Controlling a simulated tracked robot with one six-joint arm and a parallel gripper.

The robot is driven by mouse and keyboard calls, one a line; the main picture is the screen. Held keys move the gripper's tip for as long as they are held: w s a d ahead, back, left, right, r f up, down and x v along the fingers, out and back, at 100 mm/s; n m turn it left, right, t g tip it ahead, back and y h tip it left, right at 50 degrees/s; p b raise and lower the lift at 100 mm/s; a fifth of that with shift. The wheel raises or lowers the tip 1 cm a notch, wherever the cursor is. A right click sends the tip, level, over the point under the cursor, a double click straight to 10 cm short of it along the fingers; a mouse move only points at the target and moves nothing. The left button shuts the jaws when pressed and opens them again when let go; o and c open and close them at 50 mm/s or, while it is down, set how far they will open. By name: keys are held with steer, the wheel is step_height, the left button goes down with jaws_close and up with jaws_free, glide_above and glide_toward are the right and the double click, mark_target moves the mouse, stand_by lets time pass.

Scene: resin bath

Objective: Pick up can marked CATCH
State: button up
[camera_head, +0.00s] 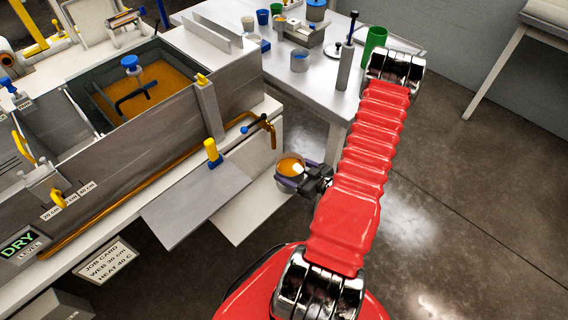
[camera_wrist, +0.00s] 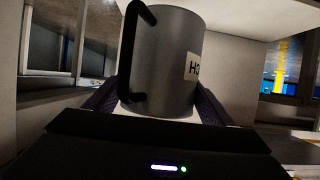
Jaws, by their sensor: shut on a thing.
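A grey can (camera_head: 290,168) with amber liquid inside stands upright below the tap, at the middle of the head view. My gripper (camera_head: 292,181) is shut around its side. In the wrist view the can (camera_wrist: 165,60) is between my two dark fingers (camera_wrist: 155,105), with a black handle at its left. A white label at its right edge shows "H" and part of another character, so I cannot read CATCH. The lower end is partly hidden by my gripper, and I cannot tell if it touches the surface below.
A table (camera_head: 325,95) with cups stands behind. Floor at right is clear.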

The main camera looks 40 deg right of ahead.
steer(key=s, duration=1.1)
steer(key=shift+s+d, duration=0.15)
steer(key=shift+s, duration=0.25)
steer(key=shift+s, duration=0.1)
